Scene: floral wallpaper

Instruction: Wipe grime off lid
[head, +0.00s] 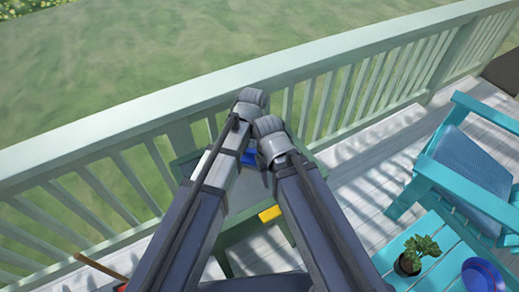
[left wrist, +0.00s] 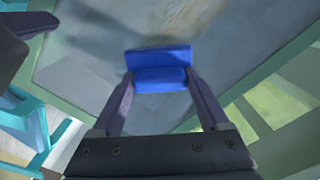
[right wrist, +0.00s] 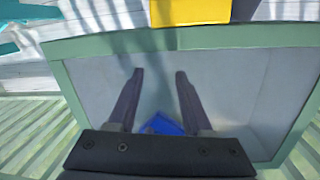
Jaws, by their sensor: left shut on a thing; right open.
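The lid is a grey panel in a green frame; it fills much of the left wrist view (left wrist: 90,75) and the right wrist view (right wrist: 250,90). In the head view my arms largely cover it. My left gripper (left wrist: 160,76) is shut on a blue block-like wiper (left wrist: 158,58), which is held at the grey panel; contact is hard to judge. A faint brownish smear (left wrist: 190,18) shows on the panel beyond the wiper. My right gripper (right wrist: 154,76) is open and empty over the panel. Part of the blue wiper (right wrist: 163,124) shows beneath it.
A yellow item (head: 270,213) is at the lid's near side. A pale green railing (head: 300,68) runs behind. A turquoise chair (head: 465,160), a turquoise table (head: 440,268), a potted plant (head: 413,255) and a blue dish (head: 482,275) stand at the right.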

